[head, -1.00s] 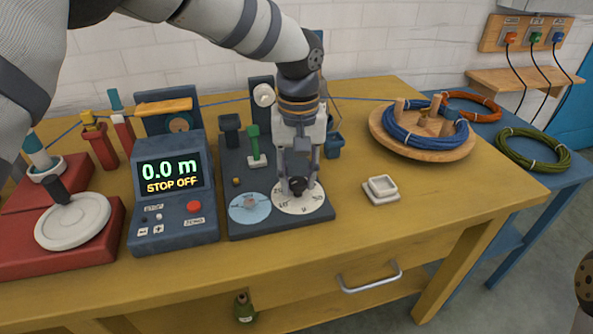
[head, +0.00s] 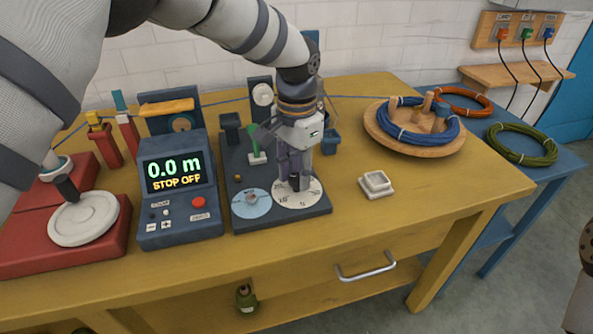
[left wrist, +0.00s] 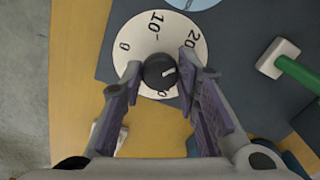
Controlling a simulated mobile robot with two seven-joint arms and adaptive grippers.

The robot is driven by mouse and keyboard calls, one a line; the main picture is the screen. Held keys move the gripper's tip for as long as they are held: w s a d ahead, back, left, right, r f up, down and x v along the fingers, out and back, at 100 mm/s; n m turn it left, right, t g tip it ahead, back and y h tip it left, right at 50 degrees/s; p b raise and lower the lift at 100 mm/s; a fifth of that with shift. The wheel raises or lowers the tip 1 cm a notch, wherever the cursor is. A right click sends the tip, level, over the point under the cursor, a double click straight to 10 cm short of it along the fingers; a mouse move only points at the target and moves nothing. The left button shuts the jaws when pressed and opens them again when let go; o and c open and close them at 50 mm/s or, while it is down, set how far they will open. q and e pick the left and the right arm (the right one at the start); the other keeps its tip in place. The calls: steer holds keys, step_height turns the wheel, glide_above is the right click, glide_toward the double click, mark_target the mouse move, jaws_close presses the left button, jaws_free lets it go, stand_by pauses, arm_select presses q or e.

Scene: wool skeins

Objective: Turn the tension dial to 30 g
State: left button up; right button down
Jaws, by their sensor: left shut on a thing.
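The tension dial is a white disc (head: 297,203) with a black knob at its centre, on the dark base plate. In the left wrist view the dial (left wrist: 140,36) shows 0, 10 and 20; another number below the knob is partly hidden. The knob (left wrist: 158,71) has a white mark pointing right, below the 20. My left gripper (head: 294,186) points down over the dial and is shut on the knob, with one finger on each side in the left wrist view (left wrist: 159,72). My right gripper is not in view.
A pale blue dial (head: 251,203) lies left of the white one. A console (head: 178,190) reads 0.0 m, STOP OFF. A green-handled tool (head: 257,150) stands behind. A wooden tray (head: 430,145) holds blue wool.

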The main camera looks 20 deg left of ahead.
mark_target(297, 177)
arm_select(q)
steer(key=m, duration=0.5)
steer(key=shift+m, duration=0.3)
steer(key=m, duration=0.4)
steer(key=shift+m, duration=0.6)
steer(key=o, duration=1.2)
step_height(297, 177, up, 12)
steer(key=shift+r, duration=0.1)
